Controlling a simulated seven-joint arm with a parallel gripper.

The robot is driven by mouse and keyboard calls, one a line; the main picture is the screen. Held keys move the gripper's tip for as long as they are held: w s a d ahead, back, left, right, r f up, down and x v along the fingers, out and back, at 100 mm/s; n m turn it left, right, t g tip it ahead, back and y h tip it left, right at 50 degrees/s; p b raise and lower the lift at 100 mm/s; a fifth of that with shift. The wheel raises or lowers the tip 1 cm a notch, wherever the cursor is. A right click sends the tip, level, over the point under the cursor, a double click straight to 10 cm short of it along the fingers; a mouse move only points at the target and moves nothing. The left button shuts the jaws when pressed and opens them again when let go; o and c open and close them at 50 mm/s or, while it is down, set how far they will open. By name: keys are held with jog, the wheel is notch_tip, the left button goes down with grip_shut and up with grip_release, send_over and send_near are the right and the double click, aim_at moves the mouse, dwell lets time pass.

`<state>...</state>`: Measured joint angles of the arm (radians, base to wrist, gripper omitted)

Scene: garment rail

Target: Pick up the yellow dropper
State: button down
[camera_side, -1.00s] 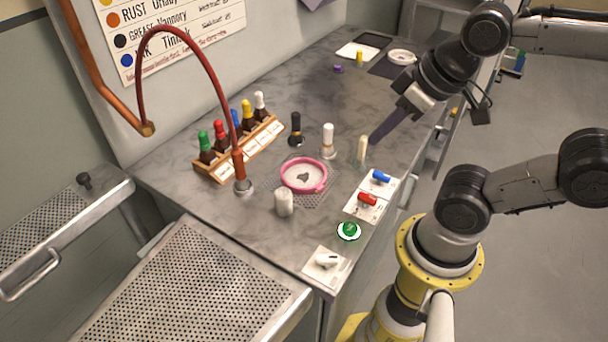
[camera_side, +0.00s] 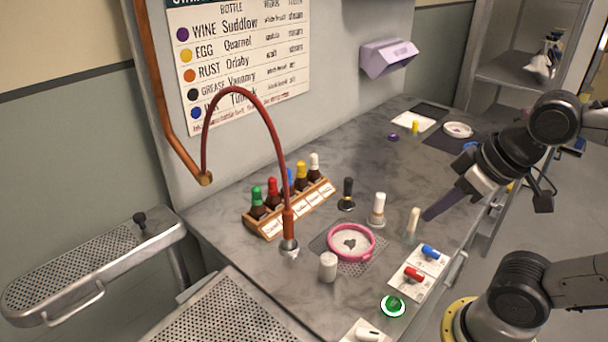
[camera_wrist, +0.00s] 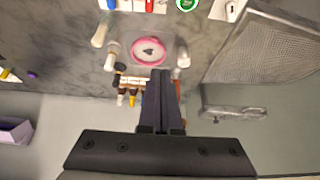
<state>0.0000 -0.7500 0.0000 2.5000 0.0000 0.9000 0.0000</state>
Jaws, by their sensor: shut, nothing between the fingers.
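The yellow dropper (camera_side: 301,176) is a dark bottle with a yellow cap, upright in a wooden rack (camera_side: 268,230) with green-, red-, blue- and white-capped bottles. In the wrist view its yellow cap (camera_wrist: 132,98) shows left of the fingers, partly crowded by its neighbours. My gripper (camera_side: 427,216) is shut and empty. It is on the right side of the counter, well away from the rack, with its dark fingers pointing down-left close to a cream-topped clear tube (camera_side: 412,223). The fingers (camera_wrist: 160,75) show in the middle of the wrist view.
Between gripper and rack stand a white-capped bottle (camera_side: 378,209) and a black-topped item (camera_side: 347,192). A pink ring dish (camera_side: 352,241), a white cylinder (camera_side: 328,266) and a tall red hose (camera_side: 245,92) are nearby. Red and blue valve switches (camera_side: 414,274) line the right edge.

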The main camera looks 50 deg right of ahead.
dwell(0.3)
jog(key=c, duration=0.5)
grip_release()
